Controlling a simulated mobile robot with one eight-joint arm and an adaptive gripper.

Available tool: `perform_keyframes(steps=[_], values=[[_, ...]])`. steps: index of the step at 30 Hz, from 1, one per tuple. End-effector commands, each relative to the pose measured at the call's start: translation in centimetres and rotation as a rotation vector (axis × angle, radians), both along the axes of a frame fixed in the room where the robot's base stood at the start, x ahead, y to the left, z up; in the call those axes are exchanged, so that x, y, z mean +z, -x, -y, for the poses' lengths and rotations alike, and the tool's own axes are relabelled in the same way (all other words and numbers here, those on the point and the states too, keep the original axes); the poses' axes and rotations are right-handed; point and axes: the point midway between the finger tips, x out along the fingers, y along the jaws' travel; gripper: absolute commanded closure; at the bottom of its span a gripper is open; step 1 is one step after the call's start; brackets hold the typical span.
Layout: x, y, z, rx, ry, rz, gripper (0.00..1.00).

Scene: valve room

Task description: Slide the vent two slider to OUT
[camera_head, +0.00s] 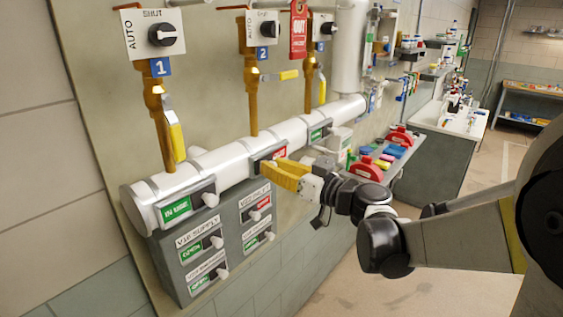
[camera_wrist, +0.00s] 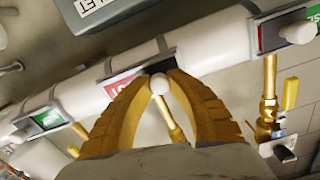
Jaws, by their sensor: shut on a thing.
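The slider under the valve marked 2 (camera_head: 264,28) sits on the white pipe (camera_head: 226,161), in a dark frame. A red label (camera_head: 280,154) shows on its right side in the head view; the red label also shows in the wrist view (camera_wrist: 122,86), its text only partly legible. My yellow gripper (camera_head: 272,168) covers much of this slider. In the wrist view my gripper (camera_wrist: 161,80) is shut on the slider's round white knob (camera_wrist: 160,85), which lies between the fingertips, beside the red label. No vent name is legible on this slider.
The pipe's left slider (camera_head: 188,205) shows green IN USE. Its right slider (camera_head: 319,132) shows green. A grey box (camera_head: 215,260) below carries several more sliders. A shelf with red spools (camera_head: 367,168) stands right of my gripper. Yellow lever handles (camera_head: 176,139) hang above the pipe.

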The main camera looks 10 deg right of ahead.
Motion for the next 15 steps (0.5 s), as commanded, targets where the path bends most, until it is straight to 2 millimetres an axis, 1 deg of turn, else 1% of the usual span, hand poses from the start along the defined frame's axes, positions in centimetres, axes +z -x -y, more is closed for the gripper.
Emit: perform_keyframes(steps=[1, 7, 8, 9, 10, 15], values=[[0.0, 0.18, -0.3, 0.006, 0.0, 0.0, 1.0], [-0.01, 0.18, -0.3, 0.007, 0.0, 0.0, 1.0], [-0.02, 0.18, -0.3, 0.007, 0.0, 0.0, 0.77], [-0.02, 0.17, -0.31, 0.007, 0.0, 0.0, 0.65], [-0.01, 0.17, -0.3, 0.007, 0.0, 0.0, 0.56], [-0.02, 0.14, -0.24, 0.006, 0.0, 0.0, 0.55]])
